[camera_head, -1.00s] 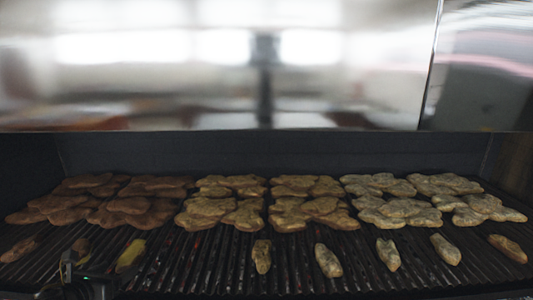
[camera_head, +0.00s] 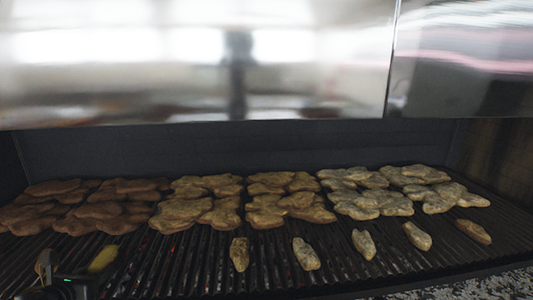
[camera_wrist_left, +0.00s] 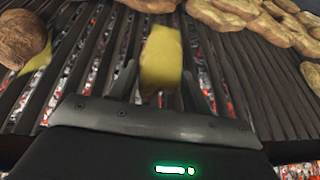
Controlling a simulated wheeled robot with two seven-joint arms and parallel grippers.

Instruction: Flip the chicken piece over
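A small yellow chicken piece (camera_head: 102,258) lies on the grill bars at the lower left; it also shows in the left wrist view (camera_wrist_left: 161,58). My left gripper (camera_head: 80,276) is at the bottom left of the head view, just in front of this piece. In the left wrist view its two fingers (camera_wrist_left: 158,84) stand apart, one on each side of the piece's near end. The fingers look open with narrow gaps; whether either touches the piece is hard to tell. My right gripper is in neither view.
A rounded brown piece (camera_wrist_left: 22,38) with yellow below it lies left of the gripper. Several small pieces (camera_head: 306,254) lie along the front. Larger pieces (camera_head: 180,212) fill the back of the grill (camera_head: 200,270). A shiny metal hood (camera_head: 180,70) hangs above.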

